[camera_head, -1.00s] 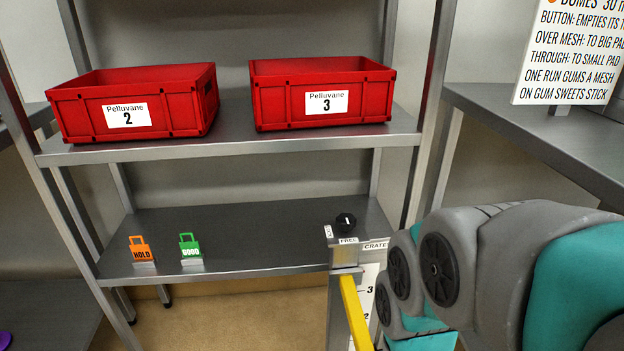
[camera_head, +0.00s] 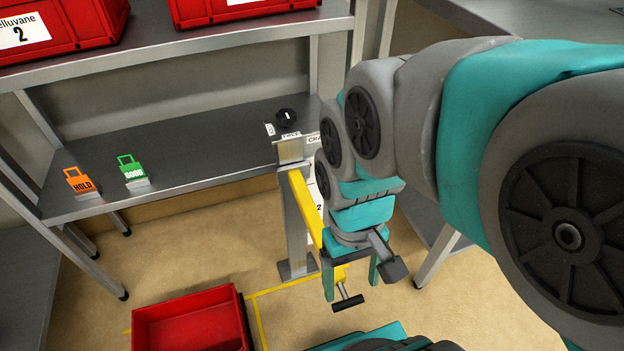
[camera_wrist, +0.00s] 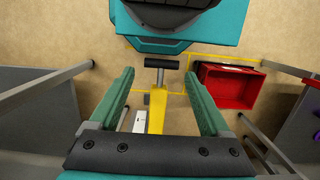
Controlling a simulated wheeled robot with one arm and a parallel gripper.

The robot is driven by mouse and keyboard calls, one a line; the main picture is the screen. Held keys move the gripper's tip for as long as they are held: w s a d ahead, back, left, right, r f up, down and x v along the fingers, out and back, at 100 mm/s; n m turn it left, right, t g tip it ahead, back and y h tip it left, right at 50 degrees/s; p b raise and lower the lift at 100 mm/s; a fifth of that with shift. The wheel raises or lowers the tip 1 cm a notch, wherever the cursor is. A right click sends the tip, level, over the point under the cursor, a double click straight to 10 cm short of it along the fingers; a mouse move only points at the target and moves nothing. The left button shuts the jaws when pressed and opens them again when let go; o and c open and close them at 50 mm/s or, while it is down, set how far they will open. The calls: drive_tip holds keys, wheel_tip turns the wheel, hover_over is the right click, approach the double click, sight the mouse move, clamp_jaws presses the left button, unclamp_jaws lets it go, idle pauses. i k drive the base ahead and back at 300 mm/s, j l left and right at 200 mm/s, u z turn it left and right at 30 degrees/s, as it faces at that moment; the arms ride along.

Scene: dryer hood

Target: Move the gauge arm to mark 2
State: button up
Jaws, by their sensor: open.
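The yellow gauge arm (camera_head: 307,208) slopes down and forward from the top of a grey post (camera_head: 294,229). Its end carries a black T-shaped handle (camera_head: 347,302). The white scale plate (camera_head: 318,207) is mostly hidden behind the gauge arm and my arm; a 2 shows on it. My gripper (camera_head: 351,284) is open, pointing down over the handle end of the gauge arm. In the wrist view the yellow bar (camera_wrist: 157,112) and its black handle (camera_wrist: 161,62) appear between my two spread fingers (camera_wrist: 158,80). I cannot tell whether a finger touches the bar.
Orange HOLD (camera_head: 80,181) and green GOOD (camera_head: 131,170) tags stand on the shelf. A red crate (camera_head: 190,309) lies on the floor to the left, by yellow floor lines.

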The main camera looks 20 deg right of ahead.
sight(295, 174)
drive_tip(key=k+l, duration=0.85)
drive_tip(key=l, duration=0.15)
drive_tip(key=k+l+u, duration=0.15)
drive_tip(key=k+l, duration=0.7)
drive_tip(key=l, duration=0.2)
drive_tip(key=i, duration=0.3)
